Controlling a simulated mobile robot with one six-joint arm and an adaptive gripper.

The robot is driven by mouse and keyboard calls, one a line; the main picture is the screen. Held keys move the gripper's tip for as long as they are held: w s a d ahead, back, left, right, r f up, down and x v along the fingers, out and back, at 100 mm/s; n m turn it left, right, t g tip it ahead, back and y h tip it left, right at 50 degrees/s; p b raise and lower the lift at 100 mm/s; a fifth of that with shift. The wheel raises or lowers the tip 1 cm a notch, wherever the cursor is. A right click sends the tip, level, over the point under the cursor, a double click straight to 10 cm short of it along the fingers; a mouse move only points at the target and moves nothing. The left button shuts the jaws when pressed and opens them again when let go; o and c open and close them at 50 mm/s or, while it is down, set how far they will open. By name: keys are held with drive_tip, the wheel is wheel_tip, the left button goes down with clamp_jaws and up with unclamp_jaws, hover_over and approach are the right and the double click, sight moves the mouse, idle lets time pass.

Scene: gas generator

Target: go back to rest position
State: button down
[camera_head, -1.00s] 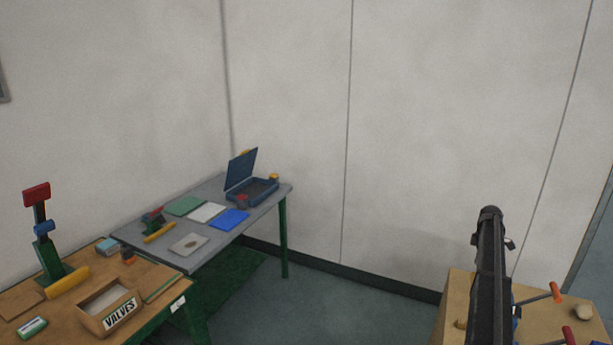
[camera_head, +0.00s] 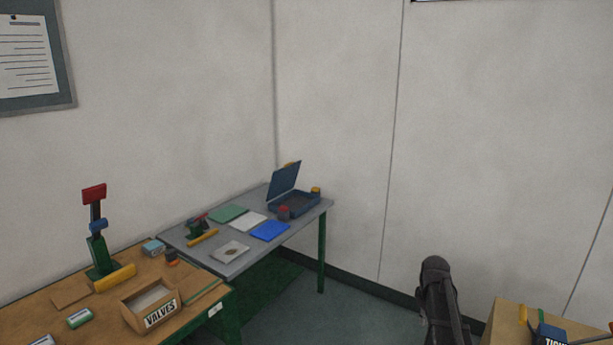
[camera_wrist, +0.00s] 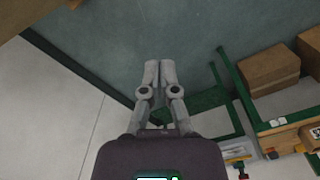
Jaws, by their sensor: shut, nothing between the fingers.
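My gripper (camera_wrist: 158,66) is in the wrist view, with its two grey fingers together and nothing between them. It points down over the blue-green floor, clear of the tables. In the head view, part of my dark arm stands upright at the lower right; the gripper itself does not show there.
A wooden table (camera_head: 55,326) at left bears a VALVES box (camera_head: 150,307) and a green, blue and red stand (camera_head: 98,240). Behind it, a grey table (camera_head: 231,267) bears an open blue case (camera_head: 293,202). A wooden surface (camera_head: 508,318) is at lower right. Floor between is clear.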

drive_tip(key=s+a+m, duration=0.4)
drive_tip(key=s+a, duration=1.2)
drive_tip(key=a, duration=0.2)
drive_tip(key=shift+s+a+m, duration=0.25)
drive_tip(key=shift+s+m, duration=0.05)
drive_tip(key=shift+s, duration=0.05)
